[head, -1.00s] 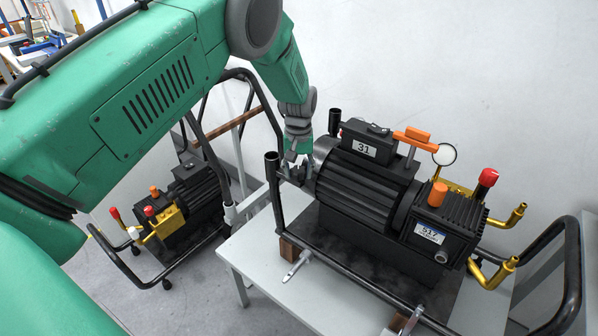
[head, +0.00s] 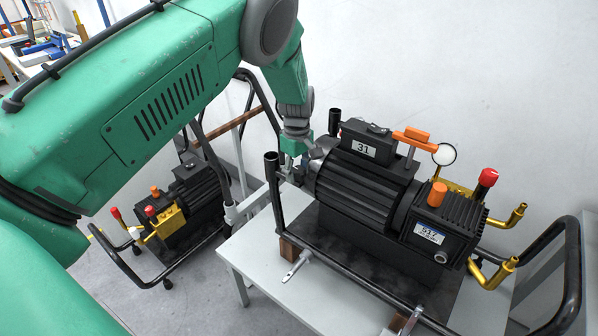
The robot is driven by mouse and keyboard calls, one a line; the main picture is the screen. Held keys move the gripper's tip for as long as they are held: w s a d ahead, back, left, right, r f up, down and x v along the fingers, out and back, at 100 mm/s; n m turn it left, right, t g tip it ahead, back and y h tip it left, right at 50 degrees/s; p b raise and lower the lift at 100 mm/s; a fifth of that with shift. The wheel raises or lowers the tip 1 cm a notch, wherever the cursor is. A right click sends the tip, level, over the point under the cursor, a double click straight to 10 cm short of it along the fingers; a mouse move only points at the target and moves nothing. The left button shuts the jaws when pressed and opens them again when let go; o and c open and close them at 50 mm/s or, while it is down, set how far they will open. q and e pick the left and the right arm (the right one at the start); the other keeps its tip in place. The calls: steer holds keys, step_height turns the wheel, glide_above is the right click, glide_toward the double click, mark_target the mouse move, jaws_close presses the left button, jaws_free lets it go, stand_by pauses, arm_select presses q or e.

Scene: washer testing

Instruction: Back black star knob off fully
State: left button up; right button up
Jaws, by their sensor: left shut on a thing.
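The black pump (head: 368,187) with the "31" label stands on the table. My left arm reaches over from the left, and my left gripper (head: 294,163) points down at the left end of the pump's motor. The left gripper is shut on a small dark part there, apparently the black star knob. The fingers cover most of it, so its shape and how far it stands off the motor cannot be told. My right gripper is not in view.
The pump sits in a black tube frame (head: 272,205) on a light table (head: 252,255). Orange handle (head: 412,137), white gauge (head: 444,154), red cap (head: 488,177) and brass pipes (head: 497,272) stick out at right. A second pump (head: 190,200) is on a cart at left.

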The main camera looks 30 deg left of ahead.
mark_target(296, 168)
arm_select(q)
steer(key=shift+w+a+r+n, duration=0.3)
steer(key=shift+w+r+n, duration=0.1)
steer(key=shift+r+n, duration=0.15)
steer(key=o, duration=1.2)
steer(key=shift+c, duration=0.2)
steer(key=shift+s+f, duration=0.2)
steer(key=shift+s, duration=0.1)
step_height(296, 168, up, 12)
steer(key=shift+a, duration=0.1)
